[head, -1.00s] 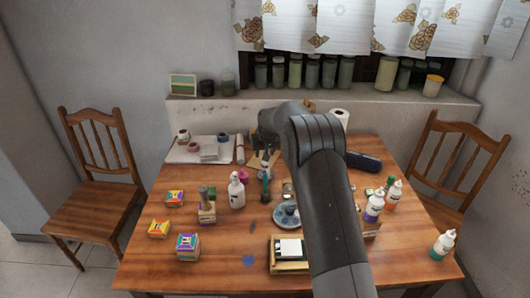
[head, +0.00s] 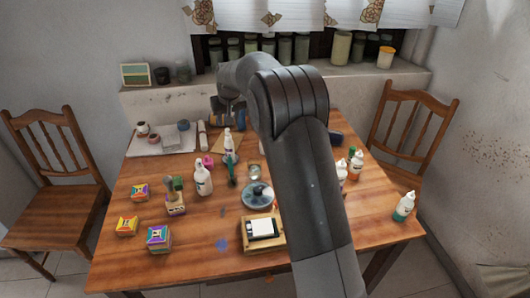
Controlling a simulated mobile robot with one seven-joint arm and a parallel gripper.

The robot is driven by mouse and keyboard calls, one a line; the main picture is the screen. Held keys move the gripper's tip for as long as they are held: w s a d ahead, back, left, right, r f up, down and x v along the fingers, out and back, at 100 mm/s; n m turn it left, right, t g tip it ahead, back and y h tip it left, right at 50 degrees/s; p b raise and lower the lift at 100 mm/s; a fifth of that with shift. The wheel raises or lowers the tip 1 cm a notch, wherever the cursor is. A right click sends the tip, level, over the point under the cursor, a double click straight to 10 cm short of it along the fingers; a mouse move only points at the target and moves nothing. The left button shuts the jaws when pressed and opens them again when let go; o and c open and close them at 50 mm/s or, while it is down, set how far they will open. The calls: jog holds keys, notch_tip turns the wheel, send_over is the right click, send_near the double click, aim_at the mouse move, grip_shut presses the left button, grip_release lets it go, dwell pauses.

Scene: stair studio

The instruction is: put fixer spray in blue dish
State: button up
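Two white bottles stand upright on the table: a larger white pump-type bottle (head: 203,179) left of centre, and a slimmer white bottle (head: 228,148) behind it. Their labels are too small to read, so I cannot tell which is the fixer spray. The blue dish (head: 246,202) is a round grey-blue plate near the table's middle, with a small dark object on it. My gripper (head: 227,116) is above and behind the slimmer bottle, apart from it. Its fingers are small and mixed with blue and orange shapes, so I cannot tell whether it is open.
A wooden tray (head: 250,245) sits in front of the dish. Several colourful boxes (head: 158,238) lie at the front left. A brush pot (head: 176,203) and a green object (head: 232,177) stand nearby. Bottles (head: 404,206) stand at right. My arm hides the table's right middle.

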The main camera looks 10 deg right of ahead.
jog(key=s+d+r+m, duration=0.1)
jog(key=s+d+r, duration=0.3)
jog(key=s+r, duration=0.5)
jog(key=s+d+r, duration=0.4)
jog(key=s+r, duration=0.2)
jog(key=s, duration=0.7)
jog(key=s+d+f, duration=0.2)
jog(key=s, duration=1.1)
jog(key=s+d+f+m+t, duration=0.1)
jog(key=s+d+f, duration=0.1)
jog(key=s, duration=1.2)
jog(key=shift+d+h, duration=0.2)
jog(key=shift+h, duration=0.2)
jog(key=shift+s, duration=0.1)
